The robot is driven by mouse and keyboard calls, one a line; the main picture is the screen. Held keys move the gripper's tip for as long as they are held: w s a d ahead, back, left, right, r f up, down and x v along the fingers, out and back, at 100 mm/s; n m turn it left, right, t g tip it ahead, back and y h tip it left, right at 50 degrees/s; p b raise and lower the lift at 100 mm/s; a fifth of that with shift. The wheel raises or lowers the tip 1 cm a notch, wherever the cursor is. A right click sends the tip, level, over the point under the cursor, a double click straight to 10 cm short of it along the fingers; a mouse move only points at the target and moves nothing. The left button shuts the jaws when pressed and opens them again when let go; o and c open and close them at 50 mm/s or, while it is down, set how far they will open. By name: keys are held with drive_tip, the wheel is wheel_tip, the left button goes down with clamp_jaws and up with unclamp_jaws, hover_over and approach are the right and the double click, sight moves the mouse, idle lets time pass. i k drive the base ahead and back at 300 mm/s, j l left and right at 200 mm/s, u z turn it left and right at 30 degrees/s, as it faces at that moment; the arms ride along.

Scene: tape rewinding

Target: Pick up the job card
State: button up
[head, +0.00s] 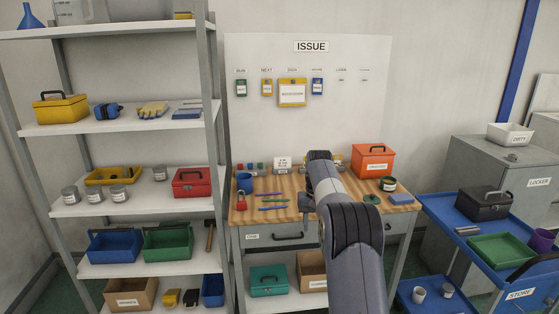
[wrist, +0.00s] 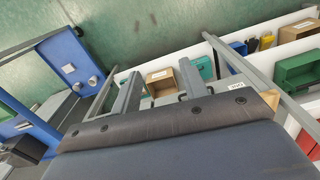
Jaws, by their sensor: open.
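A pale card with small print (head: 283,163) stands at the back of the wooden bench, left of my arm. A larger white card in a yellow holder (head: 292,95) hangs on the ISSUE board. The print is too small to tell which one is the job card. My arm reaches over the bench, and my gripper is mostly hidden behind it in the head view. In the wrist view my gripper (wrist: 160,75) is open, its two grey fingers apart with nothing held between them. No card is visible in the wrist view.
The bench (head: 250,210) holds a blue cup (head: 245,182), a red padlock (head: 241,202), coloured pens (head: 272,203) and an orange box (head: 373,161). Grey shelves (head: 130,128) stand left. A blue cart (head: 450,215) stands right.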

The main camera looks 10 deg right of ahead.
sight(280, 163)
drive_tip(key=i+l, duration=0.15)
drive_tip(key=i, duration=0.3)
drive_tip(key=i+l, duration=0.15)
drive_tip(key=i, duration=0.3)
drive_tip(key=i+l+u, duration=0.1)
drive_tip(key=i, duration=0.35)
drive_tip(key=i+l, duration=0.2)
drive_tip(key=i, duration=0.3)
drive_tip(key=i+l, duration=0.2)
drive_tip(key=i, duration=0.25)
drive_tip(key=j+u, duration=0.05)
